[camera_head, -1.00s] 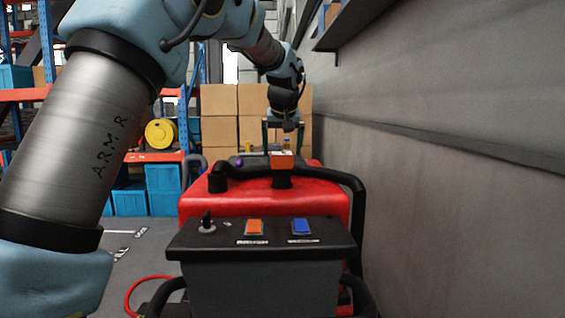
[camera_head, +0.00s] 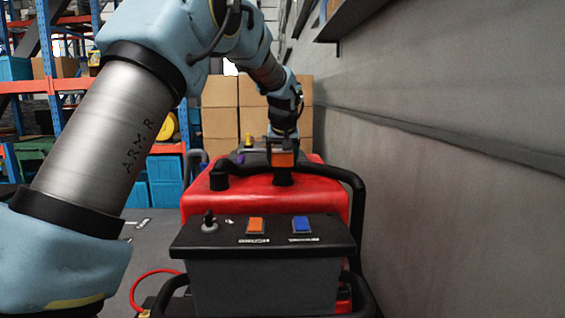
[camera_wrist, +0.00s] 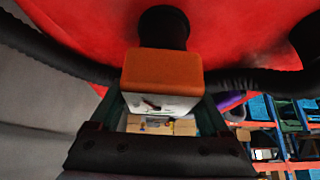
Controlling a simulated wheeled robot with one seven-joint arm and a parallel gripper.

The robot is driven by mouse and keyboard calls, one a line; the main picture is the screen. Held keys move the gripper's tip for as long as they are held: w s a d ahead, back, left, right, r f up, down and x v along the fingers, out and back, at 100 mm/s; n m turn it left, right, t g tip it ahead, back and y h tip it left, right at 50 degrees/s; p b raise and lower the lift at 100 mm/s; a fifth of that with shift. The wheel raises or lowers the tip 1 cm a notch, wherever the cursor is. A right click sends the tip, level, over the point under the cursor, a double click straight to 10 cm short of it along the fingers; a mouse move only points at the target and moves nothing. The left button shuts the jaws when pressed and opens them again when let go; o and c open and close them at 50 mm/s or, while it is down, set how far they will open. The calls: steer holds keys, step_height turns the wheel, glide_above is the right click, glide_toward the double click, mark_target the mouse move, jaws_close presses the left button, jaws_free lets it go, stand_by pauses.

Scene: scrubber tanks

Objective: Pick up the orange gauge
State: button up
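The orange gauge (camera_head: 283,160) stands on a short black post on top of the red machine, next to the black hose. In the wrist view the gauge (camera_wrist: 162,72) shows its orange top and a white dial face turned toward the camera. My gripper (camera_head: 283,146) is low at the gauge, just behind it in the head view. In the wrist view my gripper (camera_wrist: 163,100) is open, with one finger near each side of the gauge. The fingertips are partly hidden by the gauge, and I cannot tell whether they touch it.
The red machine (camera_head: 322,190) has a black hose (camera_head: 345,178) running close by the gauge. A grey control panel (camera_head: 262,280) with orange and blue buttons is nearest. A grey wall (camera_head: 450,200) stands at right. Cardboard boxes (camera_head: 220,122) and shelving are behind.

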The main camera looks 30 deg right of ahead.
steer(key=c, duration=1)
step_height(320, 180, up, 10)
steer(key=shift+f+b, duration=0.1)
steer(key=shift+b, duration=0.8)
steer(key=shift+r+p, duration=1.5)
steer(key=shift+r, duration=0.15)
